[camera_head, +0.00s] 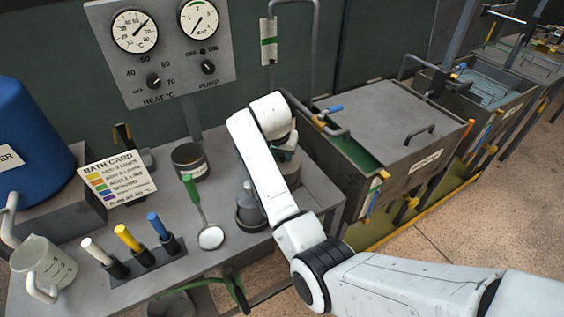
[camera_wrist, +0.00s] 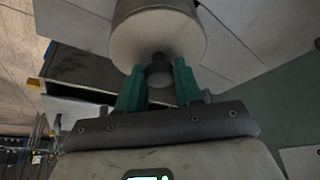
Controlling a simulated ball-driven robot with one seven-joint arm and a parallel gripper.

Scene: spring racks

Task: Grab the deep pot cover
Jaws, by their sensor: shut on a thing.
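My gripper (camera_wrist: 158,76) has green fingers and is shut on the small dark knob of the deep pot cover (camera_wrist: 158,38), a pale round piece in the wrist view. In the head view my gripper (camera_head: 284,154) is partly hidden behind my white arm, above a grey pot (camera_head: 291,175) on the bench. The arm hides much of that pot and the cover. I cannot tell whether the cover touches the pot.
A second grey lidded pot (camera_head: 249,208) stands close in front, partly behind my arm. A green-handled ladle (camera_head: 203,222) and an open dark pot (camera_head: 190,161) are to the left. A large lidded tank (camera_head: 395,137) stands to the right.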

